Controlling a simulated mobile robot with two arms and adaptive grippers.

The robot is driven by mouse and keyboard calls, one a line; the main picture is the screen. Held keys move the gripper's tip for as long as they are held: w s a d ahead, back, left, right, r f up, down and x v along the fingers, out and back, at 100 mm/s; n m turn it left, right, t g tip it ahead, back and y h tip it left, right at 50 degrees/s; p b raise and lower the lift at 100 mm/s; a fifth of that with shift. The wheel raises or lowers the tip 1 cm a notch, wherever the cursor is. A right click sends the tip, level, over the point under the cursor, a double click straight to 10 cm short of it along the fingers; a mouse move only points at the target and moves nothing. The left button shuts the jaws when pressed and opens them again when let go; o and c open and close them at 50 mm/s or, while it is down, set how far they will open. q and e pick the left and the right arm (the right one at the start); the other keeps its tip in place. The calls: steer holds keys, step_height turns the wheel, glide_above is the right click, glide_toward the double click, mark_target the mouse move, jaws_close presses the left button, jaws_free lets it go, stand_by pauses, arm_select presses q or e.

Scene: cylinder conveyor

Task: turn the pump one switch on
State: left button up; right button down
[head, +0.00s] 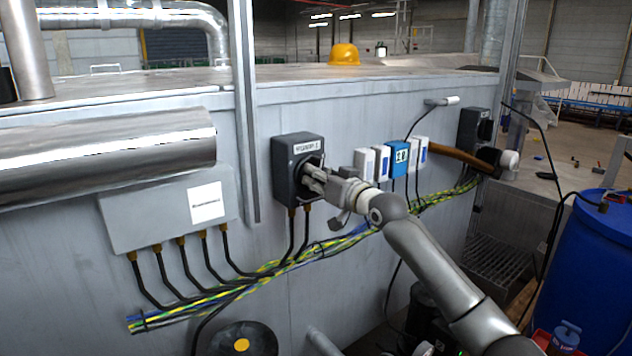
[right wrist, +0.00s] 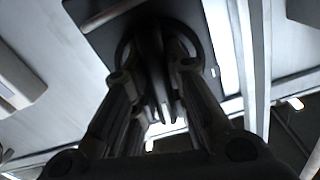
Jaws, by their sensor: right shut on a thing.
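The pump one switch (head: 288,158) is a dark box with a white label, mounted on the grey metal wall left of centre in the head view. My right gripper (head: 312,178) is at its front face, shut on the dark rotary knob. In the right wrist view, the two fingers (right wrist: 155,90) close on either side of the knob (right wrist: 152,60), which sits in a round dark dial on the switch box (right wrist: 105,35). The fingers hide much of the knob, so its exact angle is hard to tell. My left gripper is not in view.
Another dark switch box (head: 475,128) is on the wall at the right. White and blue modules (head: 398,158) sit between the boxes. A grey junction box (head: 165,212) and a large pipe (head: 110,152) are at the left. Cables (head: 270,268) run below. A blue barrel (head: 597,270) stands at the right.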

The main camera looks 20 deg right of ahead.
steer(key=shift+f+n, duration=0.15)
steer(key=shift+n, duration=0.95)
steer(key=c, duration=1.4)
jaws_free()
steer(key=v, duration=1.2)
